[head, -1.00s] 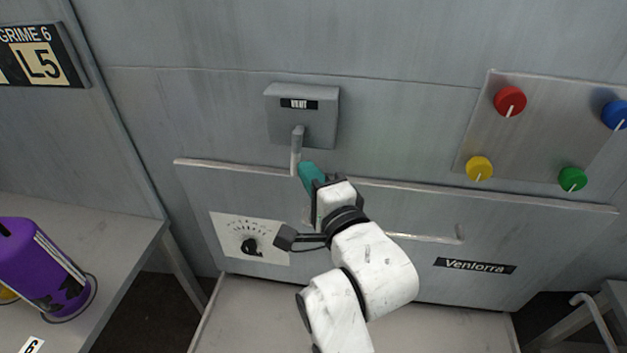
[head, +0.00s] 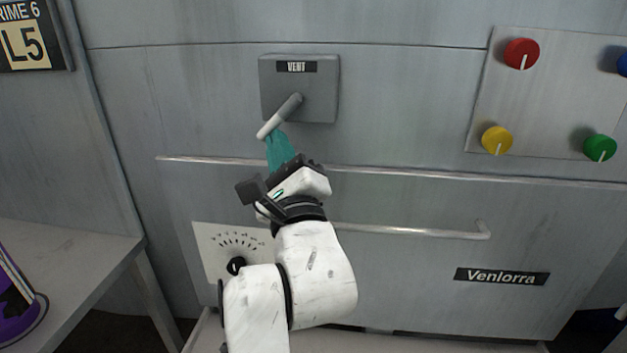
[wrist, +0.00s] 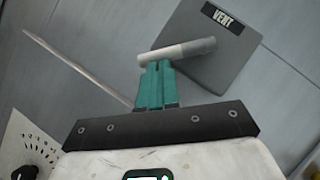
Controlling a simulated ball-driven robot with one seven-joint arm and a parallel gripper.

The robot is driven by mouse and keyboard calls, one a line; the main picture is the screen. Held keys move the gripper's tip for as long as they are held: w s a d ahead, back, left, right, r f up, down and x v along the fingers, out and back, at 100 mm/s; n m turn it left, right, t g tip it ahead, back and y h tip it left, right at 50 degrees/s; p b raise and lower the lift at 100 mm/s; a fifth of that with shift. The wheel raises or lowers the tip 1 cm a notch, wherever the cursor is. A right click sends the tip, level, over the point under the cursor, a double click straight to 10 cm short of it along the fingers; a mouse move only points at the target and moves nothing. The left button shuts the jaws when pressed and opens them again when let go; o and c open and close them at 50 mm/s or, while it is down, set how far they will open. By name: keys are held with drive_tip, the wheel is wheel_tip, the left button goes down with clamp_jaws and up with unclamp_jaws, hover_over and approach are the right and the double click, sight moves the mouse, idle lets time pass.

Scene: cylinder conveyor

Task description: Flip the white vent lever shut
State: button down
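The white vent lever (head: 269,128) sticks out from a grey box labelled VENT (head: 322,92) on the machine front. Its grey upper part joins the box and its white end points down and to the left. In the wrist view the lever (wrist: 178,52) lies across the tips of my gripper (wrist: 156,66). My gripper (head: 279,138) has teal fingers, which are close together just below the lever's white end. The fingertips look touching or nearly touching the lever. Nothing shows between the fingers.
A horizontal rail-like edge (head: 400,175) and a drawer handle (head: 420,232) lie below the box. A dial plate (head: 215,240) is at lower left. A panel with red (head: 521,53), yellow (head: 497,140) and green (head: 600,148) knobs is at right. A shelf (head: 80,250) stands at left.

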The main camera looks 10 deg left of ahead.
drive_tip(key=a+m+t+h+b, duration=0.1)
drive_tip(key=m+h+b, duration=0.1)
drive_tip(key=m, duration=0.1)
drive_tip(key=a+r+m+t+h+b, duration=0.1)
drive_tip(key=m+b, duration=0.1)
drive_tip(key=m, duration=0.1)
drive_tip(key=m+t+h+b, duration=0.1)
drive_tip(key=m+h+b, duration=0.1)
drive_tip(key=m, duration=0.1)
drive_tip(key=shift+a+r+h, duration=0.3)
drive_tip(key=shift+a, duration=0.1)
drive_tip(key=shift+w+a+r+m, duration=0.1)
drive_tip(key=shift+a+r+m, duration=0.05)
drive_tip(key=shift+r+m, duration=0.2)
drive_tip(key=shift+a+r, duration=0.25)
drive_tip(key=shift+r, duration=0.15)
drive_tip(key=shift+a+r, duration=0.1)
drive_tip(key=shift+a, duration=0.15)
